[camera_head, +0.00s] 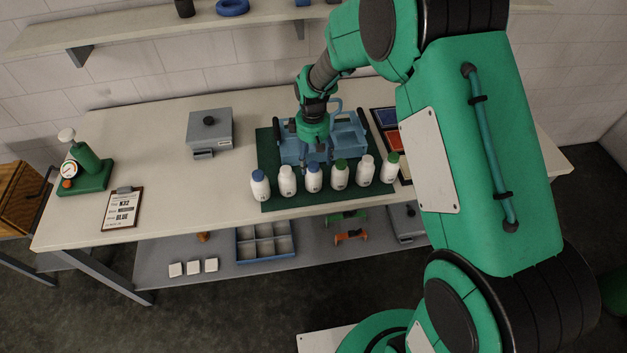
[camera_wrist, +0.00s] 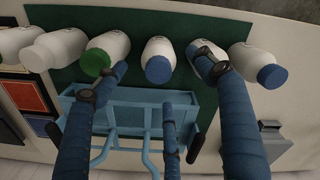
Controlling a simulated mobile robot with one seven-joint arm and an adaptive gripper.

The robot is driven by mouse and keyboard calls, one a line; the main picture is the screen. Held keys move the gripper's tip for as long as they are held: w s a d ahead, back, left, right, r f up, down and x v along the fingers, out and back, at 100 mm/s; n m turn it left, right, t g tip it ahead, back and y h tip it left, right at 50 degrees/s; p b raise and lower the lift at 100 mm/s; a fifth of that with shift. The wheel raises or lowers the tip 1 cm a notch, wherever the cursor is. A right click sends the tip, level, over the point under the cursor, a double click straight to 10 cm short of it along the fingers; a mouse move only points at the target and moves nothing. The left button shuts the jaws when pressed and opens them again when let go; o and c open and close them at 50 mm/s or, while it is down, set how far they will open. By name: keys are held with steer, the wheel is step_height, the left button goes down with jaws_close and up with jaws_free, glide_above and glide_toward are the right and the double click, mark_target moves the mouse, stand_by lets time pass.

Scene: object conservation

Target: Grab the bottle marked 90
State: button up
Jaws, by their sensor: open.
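Six white bottles stand in a row along the front of a green mat (camera_head: 267,150). From the left in the head view their caps are blue (camera_head: 260,187), white (camera_head: 287,183), blue (camera_head: 313,180), green (camera_head: 340,176), white (camera_head: 365,172) and green (camera_head: 389,170). Their markings are too small to read, so I cannot tell which is marked 90. My gripper (camera_head: 318,158) is open and empty, pointing down just behind the middle bottles. In the wrist view my gripper (camera_wrist: 158,72) has its fingers spread around the middle blue-capped bottle (camera_wrist: 158,46); one finger partly hides the white-capped bottle.
A light-blue carrier (camera_head: 290,152) with a handle stands directly behind the bottles, under my gripper. A grey box (camera_head: 210,130), a clipboard (camera_head: 121,209) and a green gauge device (camera_head: 86,165) are to the left. Coloured panels (camera_head: 386,118) lie at right. The table's front edge is close.

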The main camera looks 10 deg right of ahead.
mark_target(314, 165)
steer(key=shift+f, duration=0.15)
steer(key=shift+d+f, duration=0.1)
steer(key=shift+f, duration=2.35)
steer(key=c, duration=1.6)
steer(key=shift+w+r, duration=0.1)
steer(key=shift+r, duration=0.05)
steer(key=shift+r, duration=0.85)
steer(key=shift+s+r, duration=0.4)
steer(key=shift+r, duration=0.45)
steer(key=s, duration=0.5)
steer(key=s+d+r, duration=0.1)
steer(key=s, duration=0.4)
steer(key=s+d, duration=0.1)
steer(key=s, duration=0.4)
steer(key=shift+s+r+b, duration=0.1)
steer(key=shift+r+b, duration=0.05)
steer(key=shift+b, duration=0.15)
